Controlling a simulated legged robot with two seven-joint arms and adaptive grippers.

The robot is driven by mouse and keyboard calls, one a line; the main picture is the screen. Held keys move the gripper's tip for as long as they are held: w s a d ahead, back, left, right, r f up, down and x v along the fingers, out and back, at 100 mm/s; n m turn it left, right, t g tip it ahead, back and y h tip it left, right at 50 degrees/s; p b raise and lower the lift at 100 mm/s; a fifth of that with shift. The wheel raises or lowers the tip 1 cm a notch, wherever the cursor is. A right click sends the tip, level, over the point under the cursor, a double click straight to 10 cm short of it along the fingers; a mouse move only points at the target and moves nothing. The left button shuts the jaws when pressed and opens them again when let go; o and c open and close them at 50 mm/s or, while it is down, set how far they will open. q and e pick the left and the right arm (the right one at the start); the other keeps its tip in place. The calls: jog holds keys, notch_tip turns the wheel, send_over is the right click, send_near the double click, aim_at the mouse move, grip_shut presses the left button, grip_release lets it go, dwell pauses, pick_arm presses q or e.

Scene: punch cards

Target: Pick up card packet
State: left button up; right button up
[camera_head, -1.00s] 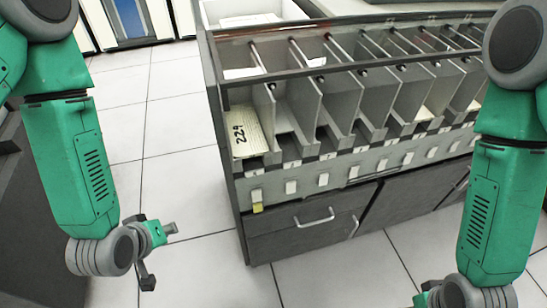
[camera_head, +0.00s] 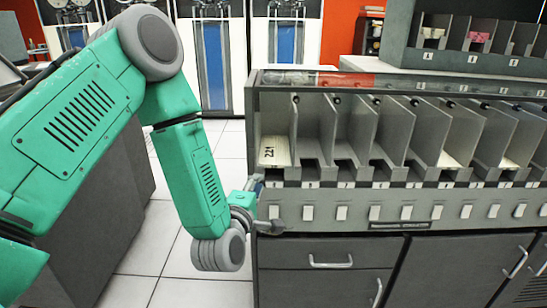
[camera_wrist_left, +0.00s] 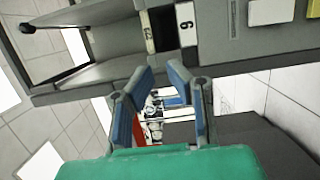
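The card packet (camera_head: 275,152) is a cream stack with a handwritten number. It lies in the leftmost slot of the grey card sorter (camera_head: 390,212) in the head view. My left gripper (camera_head: 264,207) is at the sorter's left front corner, below and slightly left of the packet. In the left wrist view its two blue-lined fingers (camera_wrist_left: 160,98) stand apart with nothing held between them. The sorter's edge lies beyond the fingertips there; I cannot clearly make out the packet in that view. My right gripper is out of view.
Grey dividers (camera_head: 359,130) separate the sorter slots; a few others hold pale cards (camera_head: 449,160). Drawers (camera_head: 325,252) are below. A second rack (camera_head: 480,40) stands at the back right. Tiled floor (camera_head: 170,252) is open left of the sorter.

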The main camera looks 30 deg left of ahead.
aim_at(271, 166)
pick_arm(q)
jog(key=w+d, duration=0.1)
jog(key=w+d+r, duration=0.1)
jog(key=w, duration=0.1)
jog(key=shift+d, duration=0.1)
jog(key=shift+w+d+r+b, duration=0.1)
jog(key=shift+w+d+b, duration=0.05)
jog(key=shift+w+b, duration=0.15)
jog(key=w+a, duration=0.1)
jog(key=w+a+b, duration=0.1)
jog(key=w+a, duration=0.1)
jog(key=a, duration=0.1)
jog(key=shift+w+f, duration=0.3)
jog(key=shift+w, duration=0.1)
jog(key=shift+w+a+r, duration=0.1)
jog(key=shift+r, duration=0.05)
jog(key=shift+w+d, duration=0.15)
jog(key=shift+d, duration=0.55)
grip_shut()
jog(key=shift+a, duration=0.35)
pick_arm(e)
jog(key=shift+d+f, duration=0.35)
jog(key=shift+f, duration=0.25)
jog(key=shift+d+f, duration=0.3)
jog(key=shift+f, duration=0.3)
pick_arm(q)
jog(key=shift+r, duration=0.1)
